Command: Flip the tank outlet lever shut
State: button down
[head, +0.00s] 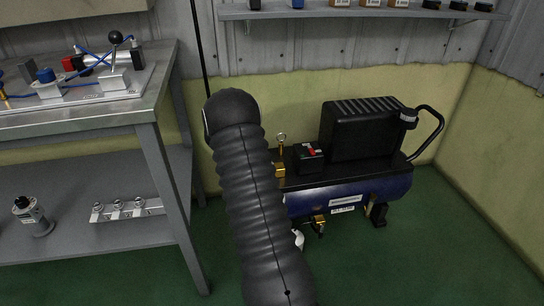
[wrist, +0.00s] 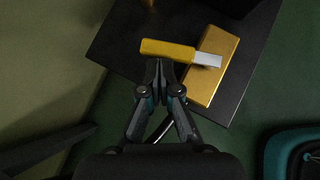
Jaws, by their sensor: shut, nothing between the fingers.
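In the wrist view, a lever with a yellow grip (wrist: 168,49) and a flat grey metal arm (wrist: 206,60) lies across a brass block (wrist: 213,72). The grip points left, away from the block. My gripper (wrist: 158,68) is shut and empty, its fingertips at the near edge of the yellow grip. I cannot tell whether they touch it. In the head view, the blue tank (head: 370,192) of a compressor stands on the floor, with a brass fitting (head: 280,170) on top beside my arm. My black arm hides the gripper and the lever there.
A black motor housing (head: 362,130) and a small box with a red switch (head: 309,156) sit on the tank. A black bent handle (head: 432,130) is at its right. A metal workbench (head: 80,120) with pneumatic parts stands left. Green floor (head: 450,255) is clear at right.

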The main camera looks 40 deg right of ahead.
jog(key=shift+w+a, duration=0.1)
jog(key=shift+a, duration=0.1)
jog(key=shift+s+d+b, duration=0.1)
jog(key=shift+s+b, duration=0.35)
jog(key=shift+s, duration=0.4)
jog(key=w+a+r, duration=0.3)
jog(key=a+r, duration=0.4)
jog(key=a, duration=0.3)
jog(key=shift+a, duration=0.35)
jog(key=shift+s, duration=0.1)
